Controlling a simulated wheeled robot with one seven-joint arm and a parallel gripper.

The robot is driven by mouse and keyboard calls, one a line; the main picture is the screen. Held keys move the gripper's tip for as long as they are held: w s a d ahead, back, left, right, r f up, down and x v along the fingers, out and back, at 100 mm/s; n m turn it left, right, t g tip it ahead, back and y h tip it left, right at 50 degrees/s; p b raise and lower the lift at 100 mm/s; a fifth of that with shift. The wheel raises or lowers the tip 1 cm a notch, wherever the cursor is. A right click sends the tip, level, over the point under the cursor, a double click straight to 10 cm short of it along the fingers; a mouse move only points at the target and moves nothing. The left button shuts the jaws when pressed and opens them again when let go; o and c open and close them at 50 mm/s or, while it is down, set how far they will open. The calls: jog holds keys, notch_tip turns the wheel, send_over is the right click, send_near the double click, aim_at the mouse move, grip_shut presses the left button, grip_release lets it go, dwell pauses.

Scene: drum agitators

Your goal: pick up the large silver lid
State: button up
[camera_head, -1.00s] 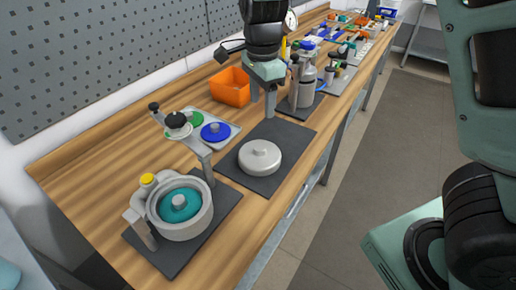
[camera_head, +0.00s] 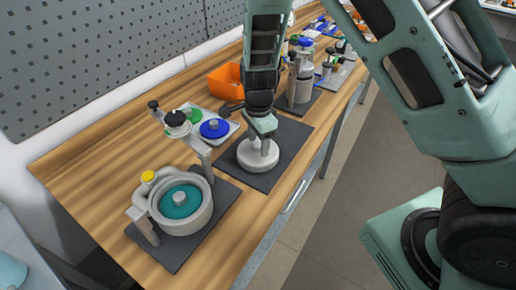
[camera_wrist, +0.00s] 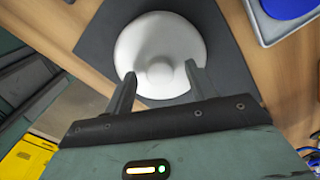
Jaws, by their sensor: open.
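The large silver lid (camera_head: 257,160) is a round, pale disc with a central knob, lying flat on a dark mat (camera_head: 287,150) on the bench. In the wrist view the lid (camera_wrist: 150,38) lies just beyond my fingers, and its knob (camera_wrist: 160,75) shows between the two fingertips. My gripper (camera_head: 264,146) points down over the lid. In the wrist view my gripper (camera_wrist: 158,76) is open, with one finger on each side of the knob. I cannot tell whether either finger touches the knob.
A drum with a teal inner disc (camera_head: 180,202) and a clamp stands at the front left. A grey tray with a blue lid (camera_head: 214,128) and a green lid lies left of the mat. An orange bin (camera_head: 226,82) and grey cylinders (camera_head: 300,80) stand behind.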

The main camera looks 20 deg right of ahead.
jog(key=shift+f, duration=0.25)
grip_shut()
